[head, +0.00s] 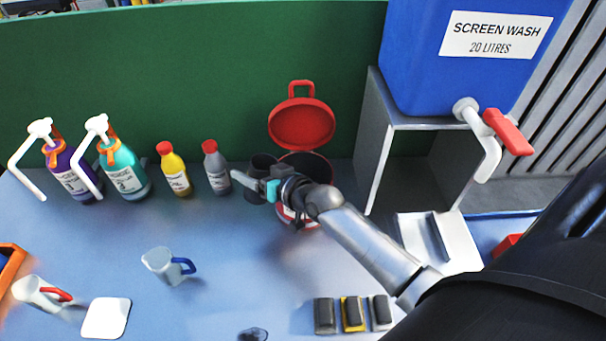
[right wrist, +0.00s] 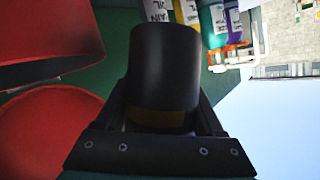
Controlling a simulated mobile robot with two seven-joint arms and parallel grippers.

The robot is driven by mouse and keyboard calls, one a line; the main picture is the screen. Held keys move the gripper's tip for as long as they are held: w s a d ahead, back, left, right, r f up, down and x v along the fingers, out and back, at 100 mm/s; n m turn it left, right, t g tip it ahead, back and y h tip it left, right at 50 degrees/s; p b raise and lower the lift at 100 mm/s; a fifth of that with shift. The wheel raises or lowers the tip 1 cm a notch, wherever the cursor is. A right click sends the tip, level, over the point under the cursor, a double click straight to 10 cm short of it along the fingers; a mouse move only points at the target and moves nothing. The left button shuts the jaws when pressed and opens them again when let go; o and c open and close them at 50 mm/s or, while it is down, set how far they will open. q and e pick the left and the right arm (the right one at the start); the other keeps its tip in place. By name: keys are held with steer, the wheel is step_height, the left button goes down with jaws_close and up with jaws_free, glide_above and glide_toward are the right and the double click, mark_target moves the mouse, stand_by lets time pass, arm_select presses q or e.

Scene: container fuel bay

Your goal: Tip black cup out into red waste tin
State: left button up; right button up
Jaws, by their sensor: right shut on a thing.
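The black cup (head: 262,163) is held by my right gripper (head: 267,188), above the table just left of the red waste tin (head: 322,168). The cup looks about upright in the head view, and its inside cannot be made out. In the right wrist view the black cup (right wrist: 165,75) sits between both fingers of the right gripper (right wrist: 166,118). The tin's red lid (head: 302,127) stands open behind its mouth. My right arm hides part of the tin. Red round parts of tin and lid (right wrist: 45,130) fill the left of the wrist view. My left gripper does not show.
A grey bottle (head: 216,168), a yellow bottle (head: 174,170) and two pump bottles (head: 122,170) stand left of the cup. A blue-handled mug (head: 165,265) stands in front. A blue screen wash container (head: 470,60) stands on a grey stand at right. The table's middle is mostly clear.

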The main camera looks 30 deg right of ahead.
mark_target(264, 163)
steer(key=b, duration=0.1)
steer(key=d+m+y+b, duration=0.1)
steer(key=shift+r+b, duration=0.25)
steer(key=shift+b, duration=0.15)
steer(key=shift+d+r+m+b, duration=0.3)
steer(key=shift+d+m+b, duration=0.2)
steer(key=shift+b, duration=0.3)
steer(key=m+t+y+b, duration=0.1)
steer(key=m+b, duration=0.1)
steer(key=b, duration=0.1)
steer(key=shift+d+b, duration=0.15)
steer(key=shift+b, duration=0.25)
steer(key=shift+r+m, duration=0.3)
steer(key=shift+r+m+y, duration=0.15)
steer(key=shift+m+y, duration=0.15)
steer(key=shift+y, duration=0.1)
steer(key=shift+f+t+b, duration=0.3)
steer(key=shift+t+b, duration=0.1)
steer(key=shift+b, duration=0.4)
steer(key=shift+f+m+y+b, duration=0.1)
steer(key=shift+m+y+b, duration=0.2)
steer(key=shift+m+b, duration=0.25)
steer(key=shift+r+m, duration=0.3)
steer(key=shift+m, duration=0.05)
steer(key=shift+r, duration=0.1)
